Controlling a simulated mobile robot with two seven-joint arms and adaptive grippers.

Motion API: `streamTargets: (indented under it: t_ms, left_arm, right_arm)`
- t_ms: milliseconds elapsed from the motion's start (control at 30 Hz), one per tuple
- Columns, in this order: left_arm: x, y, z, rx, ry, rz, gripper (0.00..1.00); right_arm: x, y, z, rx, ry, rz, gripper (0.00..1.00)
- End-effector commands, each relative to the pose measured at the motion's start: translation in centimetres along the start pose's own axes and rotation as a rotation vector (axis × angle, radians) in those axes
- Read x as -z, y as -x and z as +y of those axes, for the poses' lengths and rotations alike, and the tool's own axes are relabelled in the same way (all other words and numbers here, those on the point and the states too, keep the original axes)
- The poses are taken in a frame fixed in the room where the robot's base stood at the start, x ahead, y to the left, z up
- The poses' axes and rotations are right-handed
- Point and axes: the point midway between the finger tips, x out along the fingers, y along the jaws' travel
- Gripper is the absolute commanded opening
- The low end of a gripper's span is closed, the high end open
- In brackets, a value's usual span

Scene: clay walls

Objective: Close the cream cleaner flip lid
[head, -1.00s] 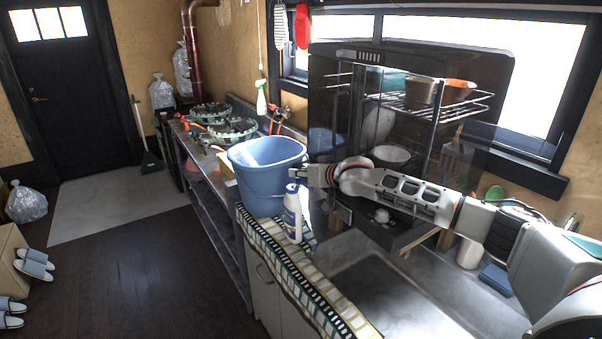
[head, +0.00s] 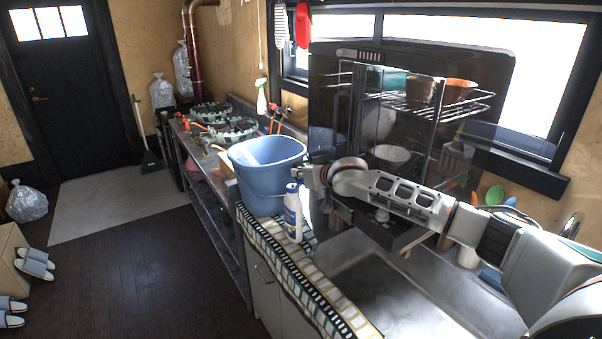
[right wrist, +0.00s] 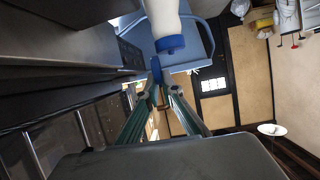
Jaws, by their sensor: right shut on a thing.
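The cream cleaner bottle (head: 293,218) is white with a blue cap and stands upright on the patterned counter strip, in front of the blue bucket. In the right wrist view its white body (right wrist: 165,18) and blue cap (right wrist: 170,44) show at the top. The blue flip lid (right wrist: 156,68) stands out from the cap, open. My right gripper (right wrist: 156,88) is shut with its fingertips at the lid, apparently on it. In the head view my right gripper (head: 312,174) is just right of and above the cap. The left gripper is out of view.
The blue bucket (head: 265,180) stands close behind the bottle. The steel sink (head: 385,285) lies to the right, below my arm. A dark rack (head: 430,100) with bowls stands behind the arm. The gas stove (head: 225,128) is further back left.

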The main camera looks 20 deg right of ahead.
Motion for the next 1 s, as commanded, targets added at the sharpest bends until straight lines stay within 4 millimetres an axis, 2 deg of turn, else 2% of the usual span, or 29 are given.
streamTargets:
  t_ms: [500,1000]
  left_arm:
    - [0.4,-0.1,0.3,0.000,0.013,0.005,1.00]
    - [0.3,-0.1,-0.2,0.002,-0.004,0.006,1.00]
  right_arm:
    - [-0.3,-0.1,-1.6,-0.137,0.331,-0.002,0.00]
    - [-0.3,-0.1,-2.0,-0.181,0.437,-0.001,0.00]
